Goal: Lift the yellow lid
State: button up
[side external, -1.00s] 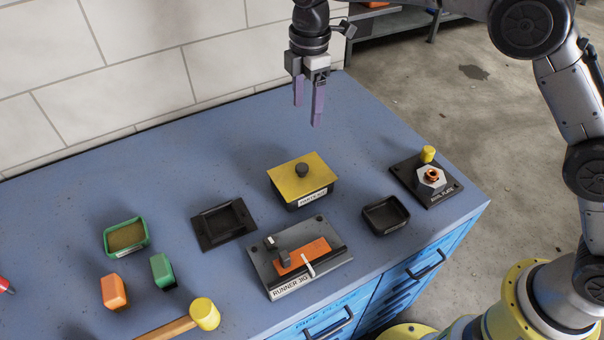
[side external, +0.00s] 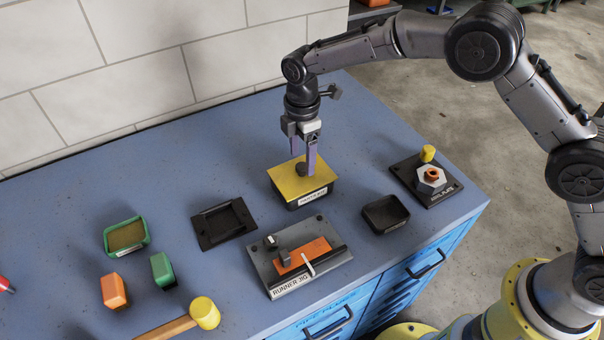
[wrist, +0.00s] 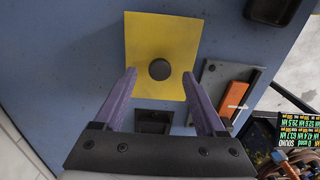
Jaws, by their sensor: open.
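The yellow lid (side external: 293,183) lies on a black labelled box (side external: 313,194) near the middle of the bench. It has a dark round knob (side external: 301,169) at its centre. In the wrist view the lid (wrist: 178,35) is a yellow square with the knob (wrist: 159,69) in its middle. My gripper (side external: 303,168) is over the lid, with its two purple fingers pointing down on either side of the knob. In the wrist view my gripper's fingers (wrist: 160,76) are spread, with a gap between each and the knob. Whether the fingertips touch the lid is unclear.
The runner jig (side external: 335,262) with an orange block stands in front of the box. A black frame (side external: 207,241) lies to the left and a small black tray (side external: 371,224) to the right. A plate with a hex nut (side external: 446,192) sits farther right. A mallet (side external: 205,313) and coloured blocks lie front left.

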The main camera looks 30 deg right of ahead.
aim_at(302, 172)
jog(key=shift+f, duration=1.2)
grip_shut()
dwell(0.5)
